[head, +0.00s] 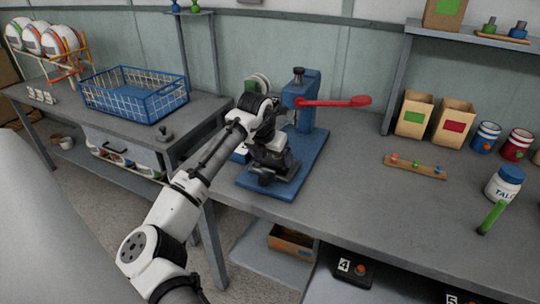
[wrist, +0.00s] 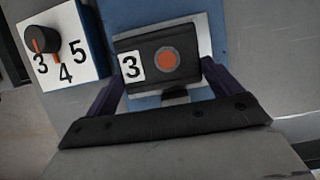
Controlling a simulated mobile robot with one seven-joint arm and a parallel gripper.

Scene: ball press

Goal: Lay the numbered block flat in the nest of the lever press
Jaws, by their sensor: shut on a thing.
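The lever press has a blue column (head: 308,118), a red lever (head: 335,102) pointing right, and a blue base (head: 311,158). My gripper (wrist: 164,72) is shut on a black numbered block (wrist: 147,52), one finger at each side. The block shows a white label with a 3 and an orange round spot, face toward the wrist camera. It is over the press's blue base; a pale surface (wrist: 206,38) shows at its edge. The nest is mostly hidden under the block, and I cannot tell whether they touch. In the head view my gripper (head: 273,168) covers this spot.
A dial (wrist: 62,48) with 3, 4 and 5 stands left of the block. A blue wire basket (head: 135,95) is on the left bench. A pegged wooden strip (head: 415,167) and a talc jar (head: 505,184) stand right. Other numbered blocks, including 4 (head: 352,267), lie below.

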